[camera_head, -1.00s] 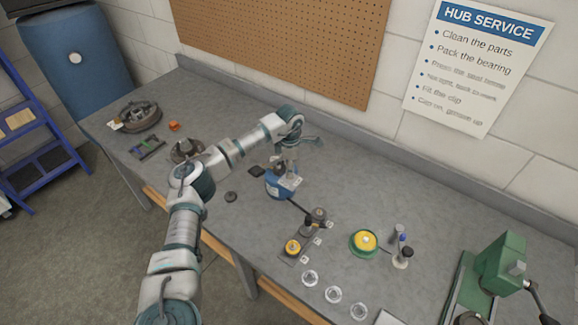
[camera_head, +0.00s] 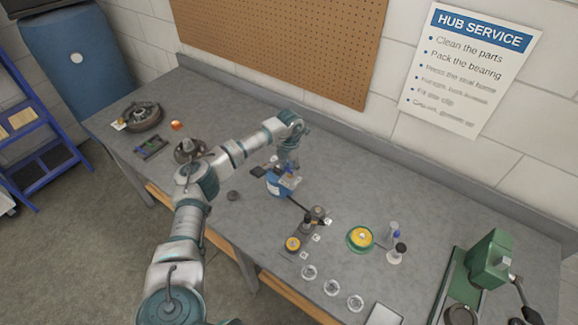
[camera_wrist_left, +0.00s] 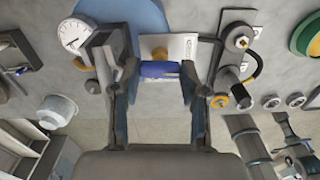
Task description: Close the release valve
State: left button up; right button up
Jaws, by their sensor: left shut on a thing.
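A blue round-bodied tank (camera_head: 276,186) stands on the workbench, with a pale plate on top. In the left wrist view the blue tank (camera_wrist_left: 133,14) also shows, with a white dial gauge (camera_wrist_left: 73,35) at its left. A small blue valve handle (camera_wrist_left: 160,69) with a brass part (camera_wrist_left: 159,53) above it lies between my left fingers. My left gripper (camera_head: 287,168) points down over the tank; in the wrist view my left gripper (camera_wrist_left: 159,82) is shut on the blue handle. The fingers partly hide the handle's sides. My right gripper is out of view.
A dark fixture (camera_head: 317,213) with a hose and a green-yellow round tin (camera_head: 360,238) stand right of the tank. A green press (camera_head: 490,262) stands at the right.

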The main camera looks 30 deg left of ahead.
pick_arm(q)
jog(key=shift+w+r+n, duration=0.15)
jog(key=shift+n, duration=0.45)
jog(key=o, duration=1)
jog(key=shift+o, duration=0.7)
jog(key=shift+w, duration=0.1)
jog(key=shift+d, duration=0.1)
jog(key=shift+r, duration=0.1)
notch_tip(320, 180, up, 6)
jog(key=shift+d+r, duration=0.1)
jog(key=shift+r, duration=0.6)
